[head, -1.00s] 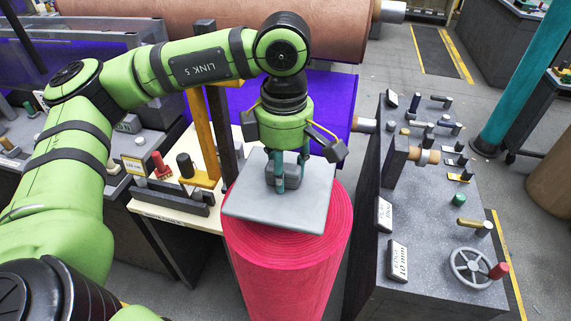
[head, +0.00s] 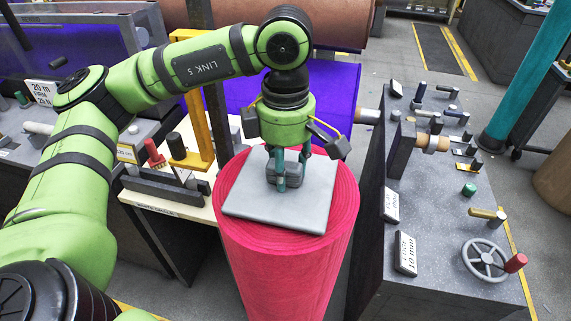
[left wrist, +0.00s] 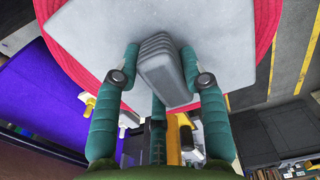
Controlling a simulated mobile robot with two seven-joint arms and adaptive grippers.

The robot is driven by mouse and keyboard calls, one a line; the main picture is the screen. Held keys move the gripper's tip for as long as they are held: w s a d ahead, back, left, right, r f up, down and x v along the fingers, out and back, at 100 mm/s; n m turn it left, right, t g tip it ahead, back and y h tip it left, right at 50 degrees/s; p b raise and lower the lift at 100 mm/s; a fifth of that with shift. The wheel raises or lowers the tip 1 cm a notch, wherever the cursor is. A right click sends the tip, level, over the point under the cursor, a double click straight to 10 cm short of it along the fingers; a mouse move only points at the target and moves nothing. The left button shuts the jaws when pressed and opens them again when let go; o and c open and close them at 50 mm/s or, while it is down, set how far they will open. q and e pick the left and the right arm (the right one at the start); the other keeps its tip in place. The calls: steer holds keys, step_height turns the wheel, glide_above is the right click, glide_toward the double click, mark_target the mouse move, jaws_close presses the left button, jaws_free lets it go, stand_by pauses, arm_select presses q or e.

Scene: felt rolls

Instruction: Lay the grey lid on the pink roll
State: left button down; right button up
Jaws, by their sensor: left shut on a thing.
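The grey lid (head: 300,205) is a flat square plate with a blocky ribbed handle (head: 287,172) in its middle. It lies flat over the top of the upright pink roll (head: 285,270), whose end shows around much of the plate. I cannot tell whether the lid touches the roll or hangs just above it. My left gripper (head: 285,168) points straight down and is shut on the handle. In the left wrist view the teal fingers (left wrist: 161,75) flank the handle (left wrist: 160,68), with the lid (left wrist: 90,45) and the roll's pink rim (left wrist: 48,15) behind. My right gripper is out of view.
A grey machine bench (head: 440,205) with knobs and a handwheel (head: 485,260) stands close on the right. A cream-topped bench (head: 185,207) with a yellow post is on the left. Purple material (head: 335,105) and a large brown roll (head: 310,22) lie behind.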

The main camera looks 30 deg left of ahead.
arm_select(q)
steer(key=shift+f+b, duration=0.45)
steer(key=shift+b, duration=0.05)
stand_by(0.5)
steer(key=c, duration=0.6)
jaws_free()
step_height(320, 180, up, 12)
steer(key=shift+r, duration=0.1)
